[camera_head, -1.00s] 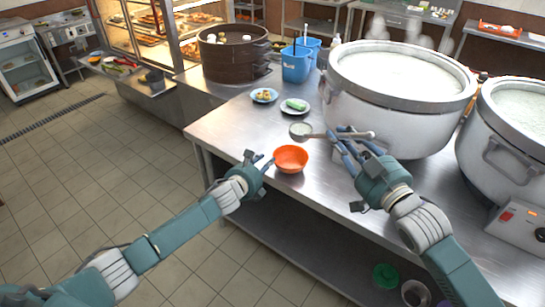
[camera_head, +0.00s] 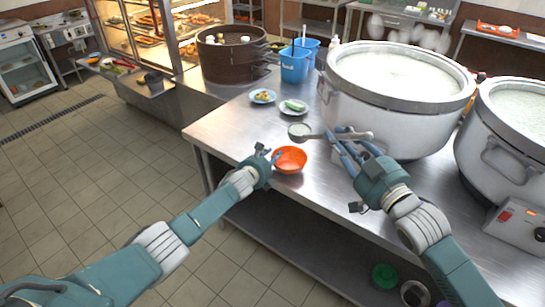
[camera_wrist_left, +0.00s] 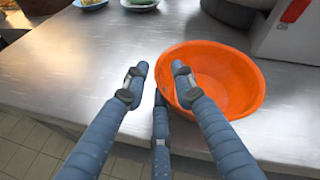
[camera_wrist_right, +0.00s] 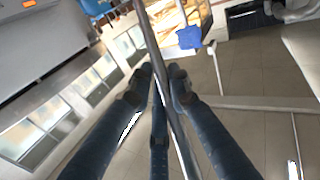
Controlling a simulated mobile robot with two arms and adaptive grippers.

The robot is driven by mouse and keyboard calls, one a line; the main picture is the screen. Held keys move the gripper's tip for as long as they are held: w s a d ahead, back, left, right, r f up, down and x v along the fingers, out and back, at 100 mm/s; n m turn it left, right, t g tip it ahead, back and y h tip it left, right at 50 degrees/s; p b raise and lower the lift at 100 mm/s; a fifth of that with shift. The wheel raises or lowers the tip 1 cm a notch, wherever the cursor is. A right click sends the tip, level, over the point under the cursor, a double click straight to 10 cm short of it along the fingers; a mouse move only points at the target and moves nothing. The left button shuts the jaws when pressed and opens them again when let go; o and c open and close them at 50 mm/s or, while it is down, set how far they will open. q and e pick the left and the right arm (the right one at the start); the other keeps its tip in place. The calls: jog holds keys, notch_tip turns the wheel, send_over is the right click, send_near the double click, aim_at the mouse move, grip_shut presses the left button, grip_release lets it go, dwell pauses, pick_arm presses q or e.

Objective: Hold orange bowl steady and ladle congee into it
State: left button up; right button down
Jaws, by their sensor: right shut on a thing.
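The orange bowl (camera_head: 291,160) stands upright on the steel table near its front edge; it looks empty in the left wrist view (camera_wrist_left: 235,75). My left gripper (camera_head: 272,156) is at the bowl's left rim. Its fingers (camera_wrist_left: 160,75) are apart, with the right finger over the rim and the others outside it. My right gripper (camera_head: 345,137) is shut on the ladle's handle (camera_head: 355,135), which also crosses the right wrist view (camera_wrist_right: 165,70). The ladle's cup (camera_head: 300,130) holds pale congee and hangs above and just behind the bowl. A large pot of congee (camera_head: 395,75) stands behind.
A second pot (camera_head: 515,130) stands at the right. Behind the bowl are a plate with green food (camera_head: 293,107) and a blue plate with snacks (camera_head: 262,96). Blue buckets (camera_head: 296,65) and a brown steamer (camera_head: 232,55) stand farther back.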

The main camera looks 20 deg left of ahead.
pick_arm(q)
jog(key=shift+w, duration=0.15)
pick_arm(e)
jog(key=shift+r, duration=0.1)
pick_arm(q)
grip_shut()
pick_arm(e)
jog(key=shift+a, duration=0.1)
